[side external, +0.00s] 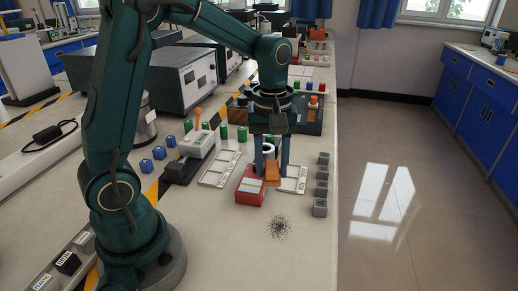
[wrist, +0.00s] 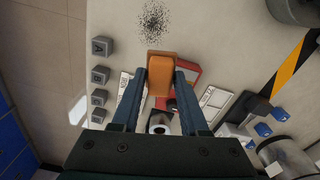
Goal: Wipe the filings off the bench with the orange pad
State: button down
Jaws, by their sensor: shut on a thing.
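The orange pad (wrist: 161,72) is between the two fingers of my gripper (wrist: 160,85) in the wrist view. My gripper is shut on it, and the pad also shows in the side view (side external: 271,173) below my gripper (side external: 270,168), over or beside a red block-like item (side external: 249,193). I cannot tell whether the pad touches anything below. The dark filings (side external: 279,227) lie in a loose patch on the bench (side external: 330,240), in front of the red item. In the wrist view the filings (wrist: 153,20) are beyond the pad, at the top.
Several grey cubes (side external: 320,207) stand in a row along the bench's right edge. Pale trays (side external: 219,169) lie either side of the red item. Blue cubes (side external: 145,166), green cylinders (side external: 241,133) and a scale-like device (side external: 197,144) stand further left and back. Bench around the filings is clear.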

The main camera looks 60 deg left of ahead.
jog(key=m, duration=0.2)
send_near(276, 239)
jog(key=shift+f, duration=2.35)
notch_tip(276, 239, down, 2)
jog(key=shift+f, duration=0.1)
jog(key=shift+w+a, duration=0.5)
jog(key=shift+w, duration=0.15)
jog(key=shift+w+a, duration=2.1)
jog(key=shift+a, duration=0.05)
jog(key=shift+s+d, duration=2.65)
notch_tip(276, 239, up, 8)
